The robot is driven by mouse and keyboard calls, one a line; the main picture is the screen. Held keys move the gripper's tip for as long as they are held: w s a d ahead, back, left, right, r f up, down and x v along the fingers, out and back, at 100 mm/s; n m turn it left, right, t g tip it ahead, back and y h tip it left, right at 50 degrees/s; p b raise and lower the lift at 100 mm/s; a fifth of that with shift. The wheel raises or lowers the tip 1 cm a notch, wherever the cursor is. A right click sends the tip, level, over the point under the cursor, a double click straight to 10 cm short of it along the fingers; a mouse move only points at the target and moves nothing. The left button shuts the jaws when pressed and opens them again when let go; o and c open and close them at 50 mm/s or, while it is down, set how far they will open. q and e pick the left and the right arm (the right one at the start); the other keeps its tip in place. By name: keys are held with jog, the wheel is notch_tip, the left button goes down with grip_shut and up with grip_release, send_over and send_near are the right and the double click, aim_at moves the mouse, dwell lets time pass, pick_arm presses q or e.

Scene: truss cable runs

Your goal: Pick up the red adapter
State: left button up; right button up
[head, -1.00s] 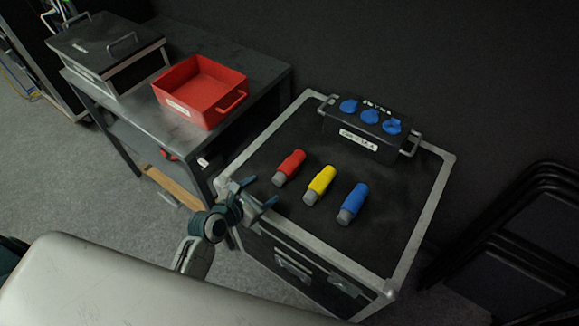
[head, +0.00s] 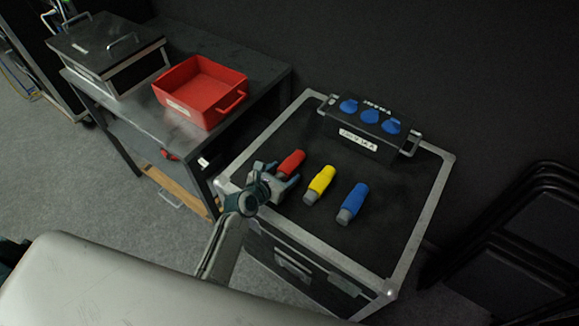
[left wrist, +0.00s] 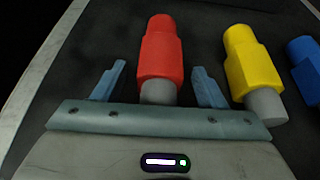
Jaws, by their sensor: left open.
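The red adapter (head: 291,163) lies on the black top of the flight case, leftmost in a row of three, with its grey end towards my left gripper. In the left wrist view the red adapter (left wrist: 161,55) lies centred, its grey end between the two fingers. My left gripper (head: 277,180) is open, one finger on each side of the grey end, with gaps on both sides. It also shows in the left wrist view (left wrist: 156,90). The grey end is mostly hidden by the gripper in the head view. My right gripper is not in view.
A yellow adapter (head: 320,185) and a blue adapter (head: 353,203) lie to the right of the red one. A black box with blue sockets (head: 363,142) stands at the case's back. A red bin (head: 205,112) and a black lidded box (head: 106,50) stand on the table to the left.

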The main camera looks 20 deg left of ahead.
aim_at(289, 160)
pick_arm(q)
jog(key=shift+w+d+f, duration=0.1)
jog(key=shift+w+f, duration=0.05)
jog(key=shift+w, duration=0.1)
jog(key=c, duration=1.2)
jog(key=shift+r, duration=0.55)
jog(key=shift+s+a+r, duration=0.15)
jog(key=shift+a+r, duration=0.05)
jog(key=shift+r, duration=0.45)
jog(key=shift+s+a+r, duration=0.1)
jog(key=shift+a+r, duration=0.1)
jog(key=shift+r, duration=0.4)
jog(key=s+a, duration=0.3)
jog(key=a, duration=0.1)
jog(key=s+a+r, duration=0.1)
jog(key=s+a, duration=0.2)
jog(key=a, duration=0.1)
jog(key=s+a+b, duration=0.1)
jog(key=s+a, duration=0.2)
jog(key=a, duration=0.1)
jog(key=shift+a+r, duration=0.15)
jog(key=shift+r, duration=0.1)
